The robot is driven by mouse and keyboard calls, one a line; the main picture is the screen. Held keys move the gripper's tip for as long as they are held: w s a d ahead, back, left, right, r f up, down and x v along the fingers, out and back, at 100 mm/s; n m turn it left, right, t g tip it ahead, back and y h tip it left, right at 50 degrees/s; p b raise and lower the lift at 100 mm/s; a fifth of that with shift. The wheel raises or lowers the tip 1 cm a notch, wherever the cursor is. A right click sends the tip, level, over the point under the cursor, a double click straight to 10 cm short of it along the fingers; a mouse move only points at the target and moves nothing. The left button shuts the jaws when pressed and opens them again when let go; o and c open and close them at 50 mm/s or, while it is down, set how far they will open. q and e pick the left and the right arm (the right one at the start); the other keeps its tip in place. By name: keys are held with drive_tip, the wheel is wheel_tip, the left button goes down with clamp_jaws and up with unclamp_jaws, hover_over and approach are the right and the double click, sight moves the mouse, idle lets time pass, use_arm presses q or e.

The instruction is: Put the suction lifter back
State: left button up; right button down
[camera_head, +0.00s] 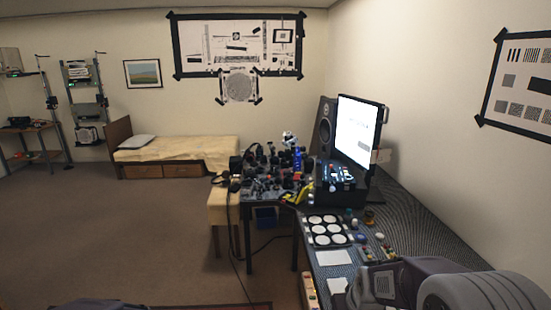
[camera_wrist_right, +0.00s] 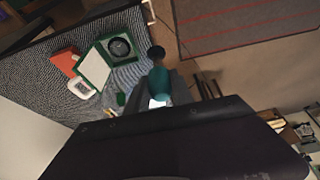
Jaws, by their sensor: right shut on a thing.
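My right gripper (camera_head: 376,286) is at the lower right of the head view, over the near part of the desk. In the right wrist view its grey fingers are shut on a teal-handled tool with a round black end (camera_wrist_right: 157,53), which looks like the suction lifter. The teal body (camera_wrist_right: 159,82) sits between the fingers, and the black end points away from the gripper. The part of the tool deeper between the fingers is hidden. I cannot make out the held tool in the head view. My left gripper is not in view.
The patterned desk (camera_head: 432,236) carries a tray of white discs (camera_head: 326,231), a monitor (camera_head: 359,133) and small parts. In the right wrist view, a green box (camera_wrist_right: 118,45) with a dark ring and a red box (camera_wrist_right: 66,61) lie on the desk. A cluttered table stands beyond.

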drive_tip(key=shift+m, duration=0.3)
drive_tip(key=s+f, duration=0.2)
drive_tip(key=s, duration=0.1)
drive_tip(key=shift+s+d+f, duration=0.1)
drive_tip(key=shift+s+d, duration=0.05)
drive_tip(key=shift+s, duration=0.15)
